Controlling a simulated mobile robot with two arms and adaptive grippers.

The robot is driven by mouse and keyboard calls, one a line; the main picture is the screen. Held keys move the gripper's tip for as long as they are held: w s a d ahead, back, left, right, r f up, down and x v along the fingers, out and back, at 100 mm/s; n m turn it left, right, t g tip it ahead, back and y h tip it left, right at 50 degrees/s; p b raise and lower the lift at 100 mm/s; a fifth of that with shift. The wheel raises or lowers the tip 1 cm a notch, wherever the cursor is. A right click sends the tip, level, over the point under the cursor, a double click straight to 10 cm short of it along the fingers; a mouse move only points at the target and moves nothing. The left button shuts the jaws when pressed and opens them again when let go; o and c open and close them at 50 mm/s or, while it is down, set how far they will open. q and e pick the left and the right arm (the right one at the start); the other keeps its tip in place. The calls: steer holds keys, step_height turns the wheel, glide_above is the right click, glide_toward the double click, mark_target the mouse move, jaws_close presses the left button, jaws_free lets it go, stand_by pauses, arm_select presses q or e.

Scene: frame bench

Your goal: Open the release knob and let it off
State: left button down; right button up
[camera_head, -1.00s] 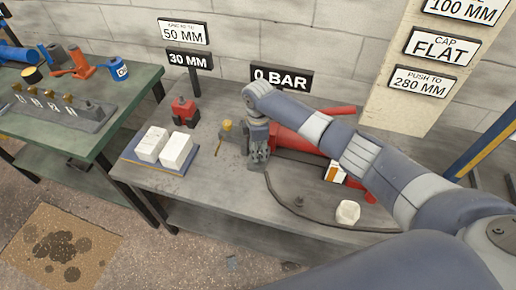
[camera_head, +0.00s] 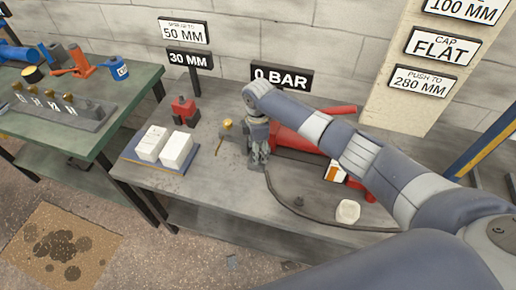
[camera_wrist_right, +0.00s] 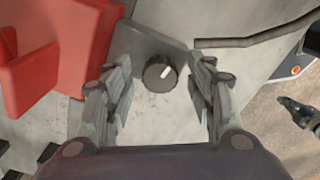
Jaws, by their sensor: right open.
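The release knob (camera_wrist_right: 160,72) is a small round black knob with a white pointer mark, beside a grey block (camera_wrist_right: 143,45). My right gripper (camera_wrist_right: 160,108) is open, with one finger on each side of the knob and visible gaps between them. No finger appears to touch it. In the head view my right gripper (camera_head: 258,160) points down at the left end of the red pump (camera_head: 292,138) and hides the knob.
A black hose (camera_head: 290,205) curves over the bench front. A white nut-like piece (camera_head: 348,211) lies there. Two white blocks (camera_head: 165,147) sit on a blue tray at left, with a red object (camera_head: 184,110) behind. A "0 BAR" sign (camera_head: 281,77) stands behind the pump.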

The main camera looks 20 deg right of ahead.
step_height(320, 180, up, 12)
stand_by(0.5)
stand_by(0.4)
